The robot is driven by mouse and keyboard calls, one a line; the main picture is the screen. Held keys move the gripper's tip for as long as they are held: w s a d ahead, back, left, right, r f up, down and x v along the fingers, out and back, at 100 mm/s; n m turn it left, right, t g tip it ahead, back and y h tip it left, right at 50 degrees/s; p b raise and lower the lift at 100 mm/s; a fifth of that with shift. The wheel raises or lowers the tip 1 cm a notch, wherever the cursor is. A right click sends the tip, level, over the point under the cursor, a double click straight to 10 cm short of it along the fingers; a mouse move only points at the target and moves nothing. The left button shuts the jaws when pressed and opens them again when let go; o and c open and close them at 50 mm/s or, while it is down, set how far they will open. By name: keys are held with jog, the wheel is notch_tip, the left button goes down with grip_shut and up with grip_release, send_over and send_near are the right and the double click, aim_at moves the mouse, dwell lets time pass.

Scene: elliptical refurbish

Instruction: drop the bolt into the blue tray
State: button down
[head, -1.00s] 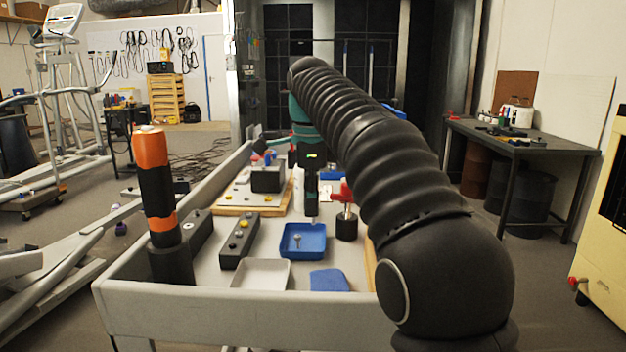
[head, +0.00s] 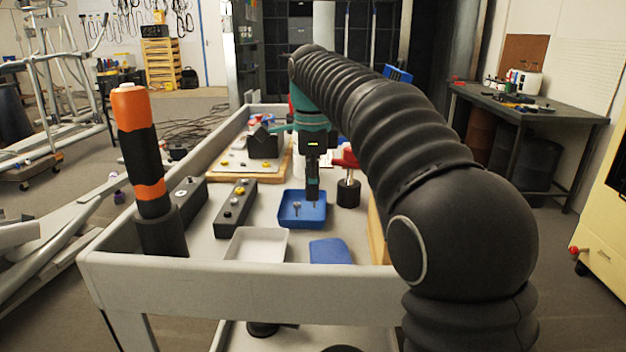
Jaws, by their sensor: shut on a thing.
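The blue tray (head: 302,224) sits on the cart top, with a small bolt-like piece (head: 297,209) standing inside it. My gripper (head: 313,199) points straight down over the right part of the tray. It is shut on a bolt (head: 314,205), of which only a tiny tip shows below the fingers. I cannot tell whether that tip touches the tray floor.
A white tray (head: 240,252) and a blue pad (head: 330,251) lie in front of the blue tray. A dark block with knobs (head: 233,208) is left of it. A red-topped black piece (head: 348,192) stands close on the right. An orange-black post (head: 137,140) rises at the cart's left.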

jog(key=c, duration=1.1)
grip_release()
jog(key=shift+o, duration=0.2)
jog(key=shift+r, duration=0.1)
notch_tip(320, 180, up, 6)
jog(key=shift+r, duration=0.65)
